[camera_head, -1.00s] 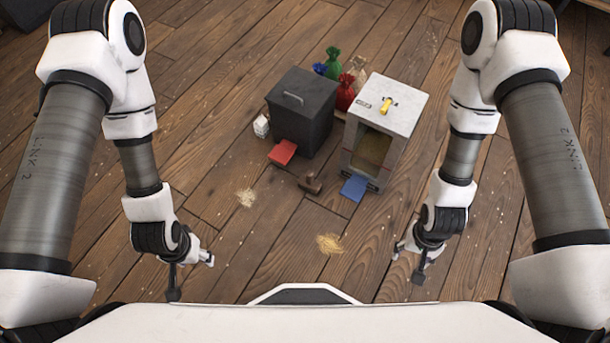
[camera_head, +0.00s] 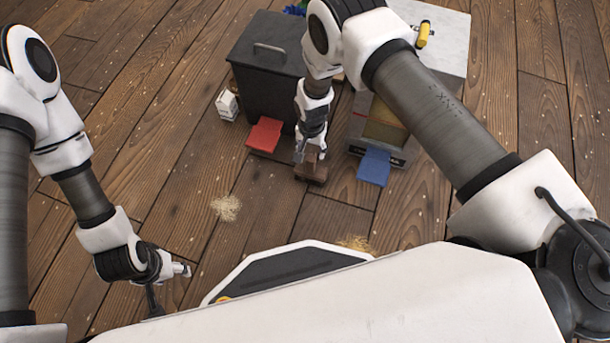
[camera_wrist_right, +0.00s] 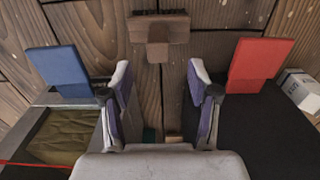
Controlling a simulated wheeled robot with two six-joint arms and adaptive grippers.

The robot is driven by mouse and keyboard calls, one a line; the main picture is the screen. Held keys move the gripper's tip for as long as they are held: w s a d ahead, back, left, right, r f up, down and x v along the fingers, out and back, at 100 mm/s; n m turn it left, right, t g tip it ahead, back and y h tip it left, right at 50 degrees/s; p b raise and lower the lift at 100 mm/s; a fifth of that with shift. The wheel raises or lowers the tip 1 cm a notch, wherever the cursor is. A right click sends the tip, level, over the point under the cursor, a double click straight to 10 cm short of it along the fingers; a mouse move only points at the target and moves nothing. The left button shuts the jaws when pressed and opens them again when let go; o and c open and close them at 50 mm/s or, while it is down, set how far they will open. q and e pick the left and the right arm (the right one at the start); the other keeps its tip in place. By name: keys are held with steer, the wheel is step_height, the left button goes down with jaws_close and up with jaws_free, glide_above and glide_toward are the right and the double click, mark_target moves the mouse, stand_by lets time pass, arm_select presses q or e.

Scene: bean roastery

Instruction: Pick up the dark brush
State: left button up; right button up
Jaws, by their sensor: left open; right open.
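The dark brush (camera_head: 311,172) lies on the wooden floor between the red flap and the blue flap; my right arm partly covers it in the head view. In the right wrist view the brush (camera_wrist_right: 160,28) shows brown, with dark bristles along one side and a short handle toward my gripper. My right gripper (camera_wrist_right: 158,78) is open and empty, its fingertips apart from the brush, with the handle lined up between them. In the head view my right gripper (camera_head: 309,152) is just over the brush. My left gripper (camera_head: 169,288) is open and empty at the lower left.
A black bin (camera_head: 268,70) with the red flap (camera_head: 265,134) stands behind left. A pale box (camera_head: 445,50) with the blue flap (camera_head: 374,167) stands behind right. A small white box (camera_head: 227,104) and a chaff pile (camera_head: 226,208) lie left.

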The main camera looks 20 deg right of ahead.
mark_target(311, 158)
steer(key=f+b, duration=0.2)
steer(key=f, duration=0.2)
steer(key=f+b, duration=0.2)
steer(key=f, duration=0.2)
steer(key=shift+w+d+f, duration=0.1)
steer(key=shift+d+f, duration=0.05)
steer(key=shift+d, duration=0.05)
steer(key=shift+r, duration=0.2)
jaws_close()
